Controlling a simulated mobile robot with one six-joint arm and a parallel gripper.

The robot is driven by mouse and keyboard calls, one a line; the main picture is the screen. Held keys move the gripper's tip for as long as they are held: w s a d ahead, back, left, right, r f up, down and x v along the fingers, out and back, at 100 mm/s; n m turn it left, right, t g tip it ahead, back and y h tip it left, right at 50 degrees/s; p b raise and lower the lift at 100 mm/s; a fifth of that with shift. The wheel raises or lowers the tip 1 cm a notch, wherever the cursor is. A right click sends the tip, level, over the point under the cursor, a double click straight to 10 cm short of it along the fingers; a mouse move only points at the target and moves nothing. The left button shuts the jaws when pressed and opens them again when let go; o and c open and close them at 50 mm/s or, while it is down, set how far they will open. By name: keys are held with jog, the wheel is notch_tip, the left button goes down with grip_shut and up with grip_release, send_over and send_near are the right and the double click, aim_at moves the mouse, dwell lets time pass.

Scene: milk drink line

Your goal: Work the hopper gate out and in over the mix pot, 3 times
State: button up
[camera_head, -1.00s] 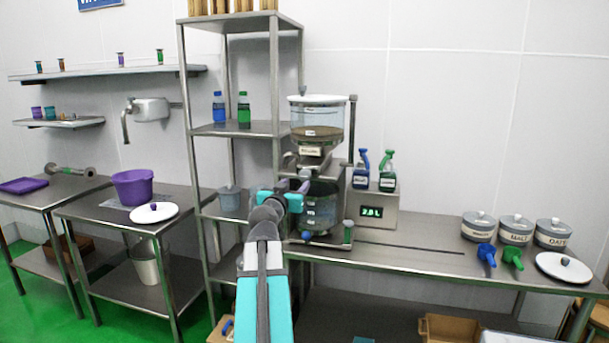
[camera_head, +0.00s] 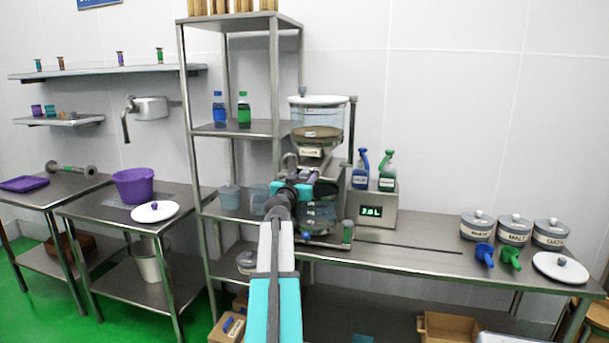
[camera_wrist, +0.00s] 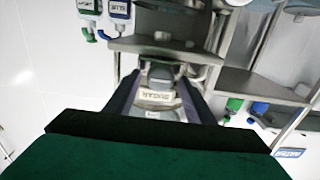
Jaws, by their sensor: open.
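The hopper (camera_head: 320,115) is a clear drum with brown powder at its bottom and a label below it. My gripper (camera_head: 306,181) is between hopper and pot. In the wrist view my gripper (camera_wrist: 160,76) is open, its dark fingers on either side of a grey part with a pale label; I cannot tell whether they touch it.
A display box (camera_head: 371,211) with two spray bottles stands right of the pot. A steel shelf rack (camera_head: 235,130) rises close on the left. Lidded canisters (camera_head: 515,228) and blue and green scoops are at the right. The bench (camera_head: 420,245) between is mostly clear.

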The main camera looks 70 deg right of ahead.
jog(key=shift+d, duration=1.2)
jog(key=shift+a, duration=0.1)
grip_shut()
